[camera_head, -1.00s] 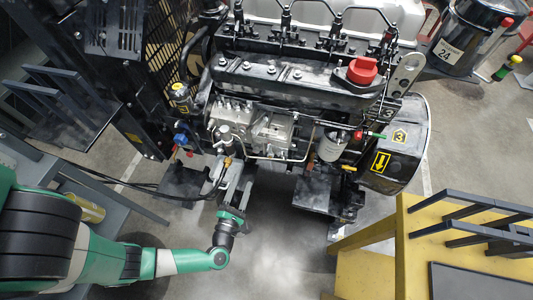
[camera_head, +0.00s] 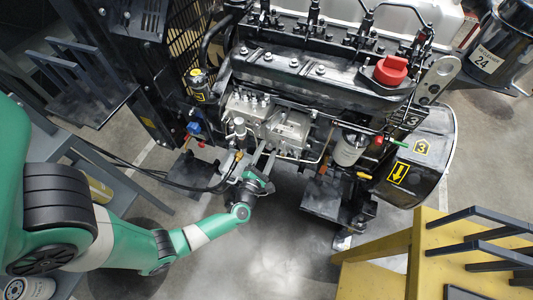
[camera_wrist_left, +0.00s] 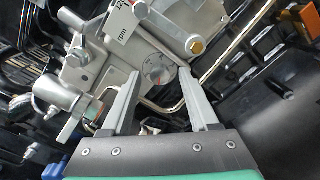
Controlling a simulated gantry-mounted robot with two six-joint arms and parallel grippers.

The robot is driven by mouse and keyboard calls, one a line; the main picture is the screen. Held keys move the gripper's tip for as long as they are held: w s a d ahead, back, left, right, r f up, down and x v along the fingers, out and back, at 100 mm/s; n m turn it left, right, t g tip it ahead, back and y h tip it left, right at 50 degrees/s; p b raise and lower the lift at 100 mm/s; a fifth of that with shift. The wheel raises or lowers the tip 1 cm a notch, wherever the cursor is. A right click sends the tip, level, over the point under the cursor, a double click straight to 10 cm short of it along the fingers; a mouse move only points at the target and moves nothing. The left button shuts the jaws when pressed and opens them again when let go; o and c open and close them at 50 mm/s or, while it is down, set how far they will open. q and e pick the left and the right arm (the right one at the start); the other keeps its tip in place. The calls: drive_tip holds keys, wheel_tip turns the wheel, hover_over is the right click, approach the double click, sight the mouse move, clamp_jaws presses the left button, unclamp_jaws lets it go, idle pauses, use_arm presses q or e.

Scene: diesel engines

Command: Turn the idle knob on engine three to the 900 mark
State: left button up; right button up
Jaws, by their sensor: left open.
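Engine three (camera_head: 285,70) carries yellow "3" labels and a red cap on top. In the left wrist view a round silver knob (camera_wrist_left: 157,70) with a dark line across its face sits on the metal pump body (camera_wrist_left: 100,60). A white label (camera_wrist_left: 122,25) reading "rpm" is just above it; its numbers are cut off, so I cannot read the knob's setting. My left gripper (camera_wrist_left: 159,80) is open, its fingers on either side of the knob. I cannot tell if they touch it. In the head view the left gripper (camera_head: 264,160) is below the pump; the knob is hard to make out there.
Black hoses (camera_head: 190,185) run left of my gripper. A yellow filler cap (camera_head: 197,73) and blue valve (camera_head: 193,128) are on the left. A yellow workbench (camera_head: 440,235) stands at lower right.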

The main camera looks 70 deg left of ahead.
use_arm(q)
clamp_jaws()
drive_tip(key=shift+m, duration=0.3)
idle(0.3)
drive_tip(key=m+p, duration=0.2)
drive_tip(key=m, duration=0.2)
drive_tip(key=shift+r, duration=0.15)
drive_tip(key=m+p, duration=0.2)
drive_tip(key=m, duration=0.4)
drive_tip(key=shift+m, duration=0.4)
drive_tip(key=m+p, duration=0.2)
drive_tip(key=m, duration=0.4)
drive_tip(key=m+p, duration=0.1)
drive_tip(key=m, duration=0.5)
drive_tip(key=shift+m, duration=0.3)
